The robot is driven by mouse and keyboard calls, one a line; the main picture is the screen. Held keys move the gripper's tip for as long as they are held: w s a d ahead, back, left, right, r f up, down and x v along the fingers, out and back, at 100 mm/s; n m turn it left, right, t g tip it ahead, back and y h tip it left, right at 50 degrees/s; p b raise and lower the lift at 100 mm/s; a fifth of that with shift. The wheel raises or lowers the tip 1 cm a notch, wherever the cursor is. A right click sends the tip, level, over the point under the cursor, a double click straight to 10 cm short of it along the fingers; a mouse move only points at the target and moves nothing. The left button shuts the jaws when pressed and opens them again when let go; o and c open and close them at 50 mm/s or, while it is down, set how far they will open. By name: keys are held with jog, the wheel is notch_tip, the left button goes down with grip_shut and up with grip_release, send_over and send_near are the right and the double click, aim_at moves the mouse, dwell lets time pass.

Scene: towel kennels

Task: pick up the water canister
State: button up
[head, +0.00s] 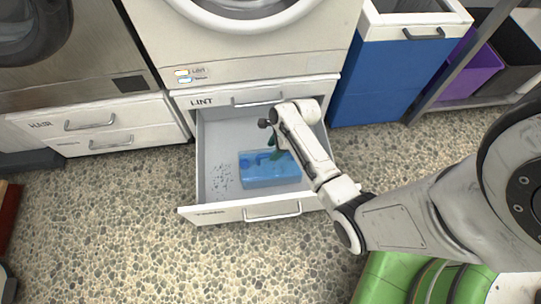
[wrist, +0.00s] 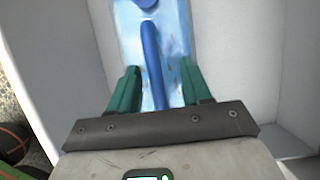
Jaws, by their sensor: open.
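The water canister (head: 258,180) is a translucent light-blue box lying in the open drawer below the washer, towards the drawer's right side. In the wrist view the canister (wrist: 178,35) shows a darker blue bar-like handle (wrist: 152,60) along its top and a round blue cap (wrist: 146,3) at the upper edge. My gripper (wrist: 160,68) is open, with one green finger on each side of the handle. I cannot tell whether either finger touches it. In the head view my gripper (head: 274,148) is over the canister, partly hidden by my arm.
The open drawer (head: 200,160) has pale walls and dark specks (head: 222,178) on its floor at left. Its front panel (head: 235,211) has a handle. A blue bin (head: 375,80) stands right of the washer, beside a shelf with a purple bin (head: 478,70).

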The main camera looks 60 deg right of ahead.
aim_at(268, 157)
jog(key=b+x, duration=0.1)
jog(key=x, duration=0.1)
jog(key=b+x, duration=0.3)
jog(key=shift+s+a+f, duration=0.1)
jog(key=shift+a+f, duration=0.25)
grip_shut()
dwell(1.2)
jog(key=shift+r, duration=0.25)
